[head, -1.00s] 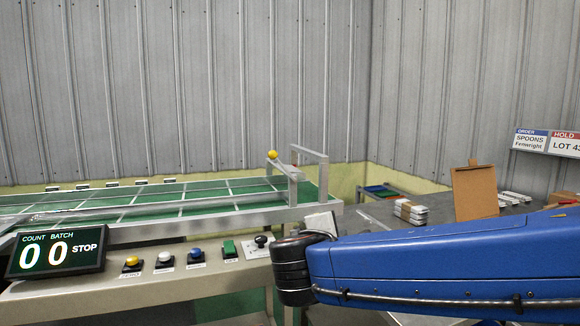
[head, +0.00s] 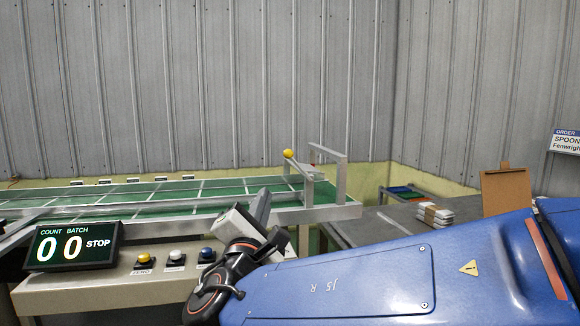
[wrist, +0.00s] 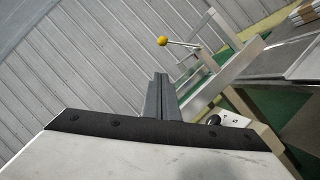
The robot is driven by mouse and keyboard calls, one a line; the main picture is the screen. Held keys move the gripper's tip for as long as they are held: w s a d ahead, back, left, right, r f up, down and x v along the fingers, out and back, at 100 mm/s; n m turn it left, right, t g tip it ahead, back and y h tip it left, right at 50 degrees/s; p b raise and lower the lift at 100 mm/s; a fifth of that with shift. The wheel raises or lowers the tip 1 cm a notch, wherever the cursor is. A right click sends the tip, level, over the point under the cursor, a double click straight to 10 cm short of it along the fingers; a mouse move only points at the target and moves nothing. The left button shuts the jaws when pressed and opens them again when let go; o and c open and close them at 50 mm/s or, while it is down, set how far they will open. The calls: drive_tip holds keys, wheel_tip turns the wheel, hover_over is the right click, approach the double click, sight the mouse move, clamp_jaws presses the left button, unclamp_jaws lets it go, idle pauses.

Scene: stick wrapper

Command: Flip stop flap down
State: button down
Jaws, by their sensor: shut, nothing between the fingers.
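The stop flap's lever (head: 299,163) stands at the right end of the green conveyor, with a yellow knob (head: 288,153) on its raised end. It slants up to the left from its metal frame. In the wrist view the knob (wrist: 162,41) and its thin rod show just above my fingers. My gripper (head: 263,204) is shut and empty, pointing up and right, below and left of the knob in the head view. In the wrist view my fingers (wrist: 159,98) are together, apart from the knob. The flap plate itself is hard to make out.
The conveyor (head: 330,213) ends in an upright metal frame (head: 342,175). A display (head: 72,246) reads 0 0 STOP above a console with yellow, white and blue buttons. A grey table (head: 385,227) at right holds white packs (head: 435,215) and a clipboard (head: 507,190).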

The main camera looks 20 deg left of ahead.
drive_tip(key=shift+w, duration=0.1)
drive_tip(key=w+r, duration=0.5)
drive_tip(key=w, duration=0.7)
drive_tip(key=shift+a, duration=0.2)
idle(0.4)
